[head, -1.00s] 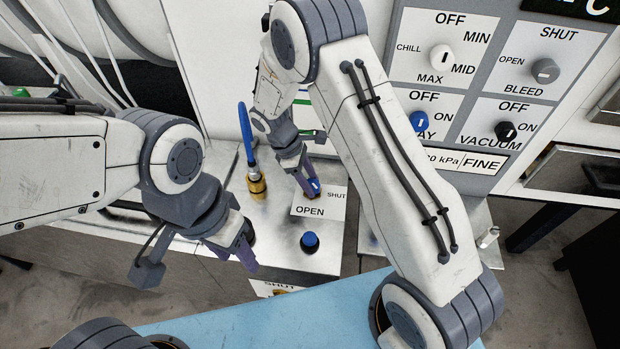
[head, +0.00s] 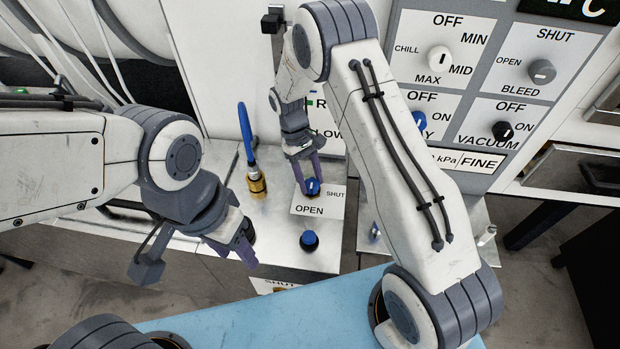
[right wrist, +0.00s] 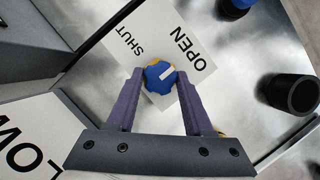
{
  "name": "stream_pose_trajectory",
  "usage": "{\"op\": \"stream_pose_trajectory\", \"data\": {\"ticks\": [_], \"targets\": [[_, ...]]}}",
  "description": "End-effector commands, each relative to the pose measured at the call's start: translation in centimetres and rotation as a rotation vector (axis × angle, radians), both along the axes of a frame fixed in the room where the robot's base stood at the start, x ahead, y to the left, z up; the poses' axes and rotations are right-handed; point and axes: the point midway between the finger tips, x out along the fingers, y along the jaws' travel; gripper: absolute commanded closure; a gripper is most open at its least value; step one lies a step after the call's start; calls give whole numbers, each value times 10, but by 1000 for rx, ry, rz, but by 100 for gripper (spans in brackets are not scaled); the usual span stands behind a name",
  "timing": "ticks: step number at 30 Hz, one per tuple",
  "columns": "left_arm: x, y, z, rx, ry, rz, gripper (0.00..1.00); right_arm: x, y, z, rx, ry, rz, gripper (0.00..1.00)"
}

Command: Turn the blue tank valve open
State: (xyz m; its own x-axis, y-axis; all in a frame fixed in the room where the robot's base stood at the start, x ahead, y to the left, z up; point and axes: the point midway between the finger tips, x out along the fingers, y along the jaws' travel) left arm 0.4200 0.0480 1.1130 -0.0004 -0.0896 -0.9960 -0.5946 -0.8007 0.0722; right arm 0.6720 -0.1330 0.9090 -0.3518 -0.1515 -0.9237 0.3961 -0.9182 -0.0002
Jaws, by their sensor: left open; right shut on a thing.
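The blue valve knob (head: 313,187) has a white pointer line and sits on a metal top beside a white label (head: 325,203) reading OPEN and SHUT. My right gripper (head: 312,188) is shut on the knob, one finger on each side. In the right wrist view the knob (right wrist: 158,77) lies between the purple fingertips. There its white line points right and slightly up, roughly towards the OPEN side, away from SHUT. My left gripper (head: 245,247) is open and empty, at the left near the front of the metal top.
A dark cylinder with a blue top (head: 309,240) stands in front. The panel with dials (head: 480,75) rises at the right. My right upper arm crosses the middle of the head view.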

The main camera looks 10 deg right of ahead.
Motion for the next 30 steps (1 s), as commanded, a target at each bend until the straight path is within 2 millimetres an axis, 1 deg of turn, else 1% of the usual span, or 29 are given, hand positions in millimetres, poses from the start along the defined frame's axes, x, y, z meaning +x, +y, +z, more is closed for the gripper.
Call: {"op": "stream_pose_trajectory", "data": {"ticks": [7,17,18,20,21,30], "targets": [[0,0,0,0,0,0,50,0,0,1,1,-1,-34,100],[0,0,0,0,0,0,50,0,0,1,0,-1,-37,100],[0,0,0,0,0,0,50,0,0,1,0,-1,-37,45],[0,0,0,0,0,0,50,0,0,1,1,-1,-36,22],[0,0,0,0,0,0,50,0,0,0,1,-1,-36,18],[0,0,0,0,0,0,50,1,0,1,1,-1,-34,18]]}}
